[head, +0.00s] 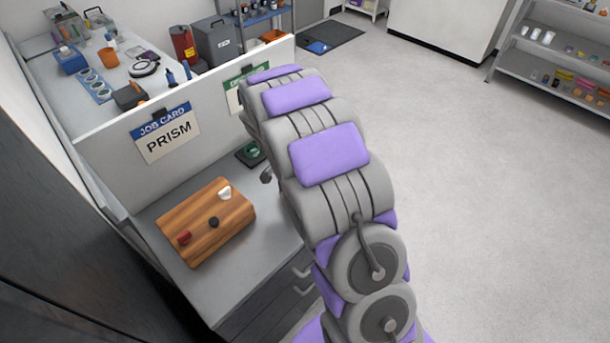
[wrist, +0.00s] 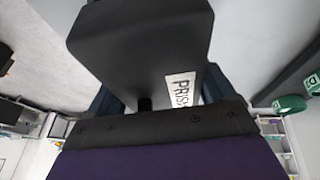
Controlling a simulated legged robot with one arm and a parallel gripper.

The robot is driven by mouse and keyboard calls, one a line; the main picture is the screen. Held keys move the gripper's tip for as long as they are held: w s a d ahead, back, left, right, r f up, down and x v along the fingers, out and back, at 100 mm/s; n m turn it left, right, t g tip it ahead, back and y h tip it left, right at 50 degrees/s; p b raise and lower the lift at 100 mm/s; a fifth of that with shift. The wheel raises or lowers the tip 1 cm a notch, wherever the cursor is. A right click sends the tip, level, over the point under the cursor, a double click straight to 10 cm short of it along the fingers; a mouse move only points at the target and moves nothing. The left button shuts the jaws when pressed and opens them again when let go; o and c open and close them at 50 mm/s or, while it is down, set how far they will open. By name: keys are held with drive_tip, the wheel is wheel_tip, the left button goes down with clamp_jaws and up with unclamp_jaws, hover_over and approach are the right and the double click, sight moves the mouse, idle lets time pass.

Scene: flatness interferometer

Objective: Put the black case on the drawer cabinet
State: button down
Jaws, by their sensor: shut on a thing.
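The black case (wrist: 140,45) fills the upper middle of the wrist view, with a white label reading PRISM on its side. My gripper (wrist: 158,98) is shut on it, with dark blue jaws on both sides. In the head view my own arm hides the gripper and the case. A grey cabinet with a flat top (head: 262,262) and drawer handles on its front stands at the lower left of the head view; it looks like the drawer cabinet. My arm passes along its right side. I cannot tell how far the case is from it.
A wooden board (head: 178,222) with small white, black and red pieces lies on the cabinet top. A dark pad with a green round piece (head: 250,153) lies farther back. A panel (head: 110,150) with job cards stands behind. The floor (head: 480,210) at right is clear.

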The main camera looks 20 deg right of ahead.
unclamp_jaws()
drive_tip(key=p+v, duration=0.2)
drive_tip(key=v, duration=0.9)
drive_tip(key=shift+a+r, duration=0.1)
drive_tip(key=shift+r, duration=0.1)
drive_tip(key=shift+a+r, duration=0.2)
drive_tip(key=shift+r, duration=0.2)
drive_tip(key=s+a+r+n+y, duration=0.1)
drive_tip(key=s+a+r+n, duration=0.1)
drive_tip(key=s, duration=1)
drive_tip(key=s+a+r+n+g+y, duration=0.1)
drive_tip(key=s+a+r+n+y, duration=0.1)
drive_tip(key=s+n, duration=0.5)
drive_tip(key=s+a+r+n+g+y, duration=0.1)
drive_tip(key=s+r+n, duration=0.3)
drive_tip(key=s, duration=1.3)
drive_tip(key=shift+s+a+r, duration=0.15)
drive_tip(key=shift+a+r, duration=0.15)
drive_tip(key=shift+a, duration=0.4)
